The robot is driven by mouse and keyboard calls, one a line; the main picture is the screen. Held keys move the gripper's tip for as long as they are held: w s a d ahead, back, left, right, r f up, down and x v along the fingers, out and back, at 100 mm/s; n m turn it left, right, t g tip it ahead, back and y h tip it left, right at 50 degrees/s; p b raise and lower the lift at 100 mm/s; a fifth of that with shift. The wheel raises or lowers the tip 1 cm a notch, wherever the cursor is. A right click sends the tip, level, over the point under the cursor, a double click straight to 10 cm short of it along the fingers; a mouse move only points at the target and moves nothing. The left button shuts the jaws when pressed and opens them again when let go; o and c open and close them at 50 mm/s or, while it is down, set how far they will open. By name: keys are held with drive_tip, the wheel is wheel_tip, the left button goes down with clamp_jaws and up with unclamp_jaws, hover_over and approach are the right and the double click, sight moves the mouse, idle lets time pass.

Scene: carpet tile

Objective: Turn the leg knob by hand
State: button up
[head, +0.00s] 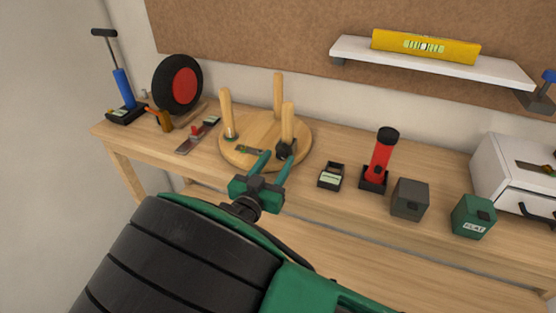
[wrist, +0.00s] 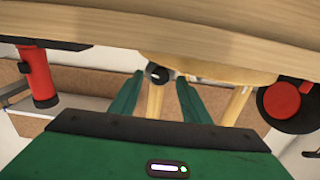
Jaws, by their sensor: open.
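An upturned round wooden stool (head: 262,131) with three legs stands on the workbench; part of it also shows in the wrist view (wrist: 210,66). The leg knob (head: 286,150) is dark and sits low on the stool's front right leg (head: 288,120). In the wrist view, where the scene appears upside down, the round black knob (wrist: 158,74) lies between the fingertips. My gripper (head: 278,153) is open, with one green finger on each side of the knob. In the wrist view, gaps show between my gripper's fingers (wrist: 160,80) and the knob. I cannot tell how deep the fingertips reach.
A small dark box with a pale display (head: 331,177) and a red cylinder with a black cap (head: 382,155) stand right of the stool. A wheel (head: 178,84) and a blue pump (head: 122,90) stand to the left. The workbench (head: 300,180) has some bare room in front of the stool.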

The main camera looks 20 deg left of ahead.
drive_tip(key=shift+w, duration=0.45)
drive_tip(key=c, duration=1)
drive_tip(key=shift+c, duration=0.2)
drive_tip(key=shift+n, duration=0.3)
drive_tip(key=shift+n, duration=1.4)
drive_tip(key=o, duration=1)
